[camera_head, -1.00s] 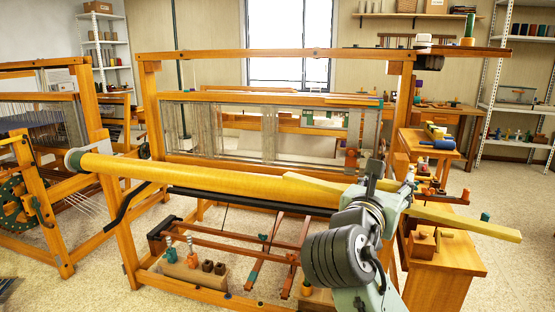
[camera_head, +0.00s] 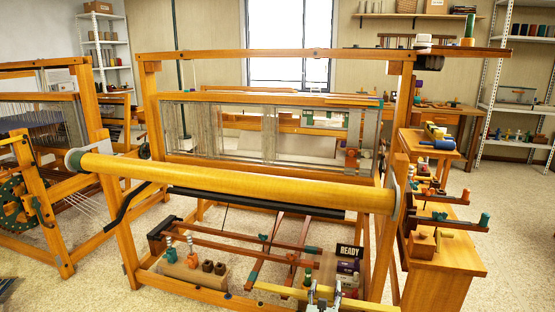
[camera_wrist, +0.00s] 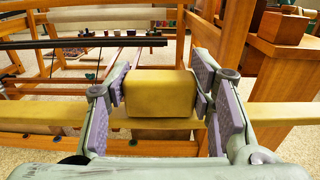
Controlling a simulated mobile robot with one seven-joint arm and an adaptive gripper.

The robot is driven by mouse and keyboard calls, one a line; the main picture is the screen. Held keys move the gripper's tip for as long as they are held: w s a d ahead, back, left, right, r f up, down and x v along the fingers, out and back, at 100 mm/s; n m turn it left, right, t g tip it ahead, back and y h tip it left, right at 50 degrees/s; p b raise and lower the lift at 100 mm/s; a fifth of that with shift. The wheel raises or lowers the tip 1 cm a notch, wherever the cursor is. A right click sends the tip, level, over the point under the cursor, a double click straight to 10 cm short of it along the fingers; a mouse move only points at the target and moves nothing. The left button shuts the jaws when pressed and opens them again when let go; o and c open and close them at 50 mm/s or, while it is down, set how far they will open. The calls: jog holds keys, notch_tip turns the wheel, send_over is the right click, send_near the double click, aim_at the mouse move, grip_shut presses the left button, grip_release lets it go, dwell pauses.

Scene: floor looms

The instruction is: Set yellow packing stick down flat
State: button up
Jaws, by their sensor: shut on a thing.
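The yellow packing stick (camera_head: 275,290) lies low at the bottom of the head view, near the loom's lower front, its long axis running across the picture. My gripper (camera_head: 324,294) is partly cut off by the bottom edge there. In the wrist view my gripper (camera_wrist: 160,100) is shut on a thick yellow block-like middle of the stick (camera_wrist: 160,90), with a pad on each side. The long bar extends left and right of the pads and looks roughly level. I cannot tell whether its underside touches anything.
The loom's yellow cloth beam (camera_head: 240,184) spans above the stick. A dark READY sign (camera_head: 349,251) and a tray with bobbins (camera_head: 190,268) stand low inside the loom. A wooden bench (camera_head: 445,262) with small parts is at the right.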

jog(key=s+a+f+n+y, duration=0.1)
jog(key=s+a+f, duration=0.2)
jog(key=f, duration=0.3)
jog(key=s+a+f+n+y, duration=0.1)
jog(key=s+a+f+y, duration=0.1)
jog(key=s+a+f, duration=0.2)
jog(key=s+a+f+n+y, duration=0.1)
jog(key=s+a+f, duration=0.3)
jog(key=a+f, duration=0.3)
notch_tip(320, 180, down, 3)
jog(key=shift+s+r+t+y, duration=0.1)
jog(key=shift+s+t+y, duration=0.05)
jog(key=shift+t+y, duration=0.15)
jog(key=shift+a, duration=0.1)
